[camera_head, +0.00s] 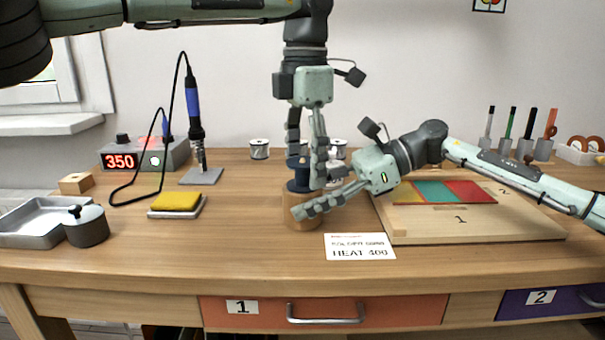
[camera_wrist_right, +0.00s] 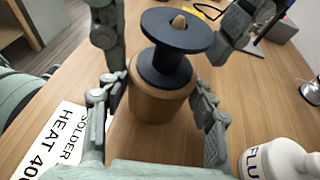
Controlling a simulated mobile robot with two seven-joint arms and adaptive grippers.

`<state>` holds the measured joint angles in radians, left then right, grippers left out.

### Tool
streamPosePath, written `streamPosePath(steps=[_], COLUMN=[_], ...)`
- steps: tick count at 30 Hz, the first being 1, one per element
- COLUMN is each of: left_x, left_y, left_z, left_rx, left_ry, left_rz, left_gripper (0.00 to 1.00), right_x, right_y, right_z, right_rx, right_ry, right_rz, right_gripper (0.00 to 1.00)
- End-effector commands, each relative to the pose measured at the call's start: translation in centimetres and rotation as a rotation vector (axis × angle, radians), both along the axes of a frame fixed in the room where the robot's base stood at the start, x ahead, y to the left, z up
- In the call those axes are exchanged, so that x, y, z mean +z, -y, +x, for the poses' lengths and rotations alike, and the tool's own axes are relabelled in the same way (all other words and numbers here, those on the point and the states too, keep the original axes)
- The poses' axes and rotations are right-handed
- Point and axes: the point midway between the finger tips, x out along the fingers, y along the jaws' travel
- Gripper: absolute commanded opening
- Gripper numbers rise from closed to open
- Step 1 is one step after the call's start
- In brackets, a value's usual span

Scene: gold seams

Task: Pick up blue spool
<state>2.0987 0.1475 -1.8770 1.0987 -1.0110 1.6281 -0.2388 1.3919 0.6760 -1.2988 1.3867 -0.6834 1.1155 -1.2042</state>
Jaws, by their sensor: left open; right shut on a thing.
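The dark blue spool (camera_head: 297,186) sits upright on a round wooden stand (camera_head: 299,218), left of the wooden board. In the right wrist view the spool (camera_wrist_right: 165,70) has two wide flanges, with the tip of a wooden peg in its top hole. My left gripper (camera_head: 306,158) points down from above, open, with its fingers on either side of the spool. My right gripper (camera_head: 312,200) comes in from the right, low down, shut on the wooden stand. In the right wrist view its fingers flank the stand (camera_wrist_right: 152,103). Part of the spool is hidden behind my left fingers.
A wooden board (camera_head: 470,228) with coloured panes lies to the right. A white card (camera_head: 359,247) lies in front of the stand. A soldering station (camera_head: 146,154), yellow sponge (camera_head: 177,201) and metal tray (camera_head: 35,222) stand left. A white bottle (camera_wrist_right: 278,160) is close to my right fingers.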

Motion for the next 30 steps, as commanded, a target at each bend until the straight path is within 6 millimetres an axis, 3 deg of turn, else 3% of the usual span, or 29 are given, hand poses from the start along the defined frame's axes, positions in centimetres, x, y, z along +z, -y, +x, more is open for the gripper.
streamPosePath(steps=[3, 14, 23, 30], left_x=[0.0, 0.1, 0.7, 5.1], left_y=[0.0, 0.0, 0.0, 0.1], left_z=[0.0, 0.0, 0.0, 0.0], left_rx=[0.000, 0.000, 0.001, 0.001], left_ry=[0.000, 0.000, 0.001, 0.003], left_rz=[0.000, 0.000, 0.000, -0.002], left_gripper=[0.62, 0.19, 0.18, 0.18], right_x=[0.0, 0.0, 0.0, 0.0], right_y=[0.0, 0.0, 0.0, 0.0], right_z=[0.0, 0.0, 0.0, 0.0], right_rx=[0.000, 0.000, 0.000, 0.000], right_ry=[0.000, 0.000, 0.000, 0.000], right_rz=[0.000, 0.000, 0.000, -0.001], right_gripper=[0.21, 0.21, 0.21, 0.21])
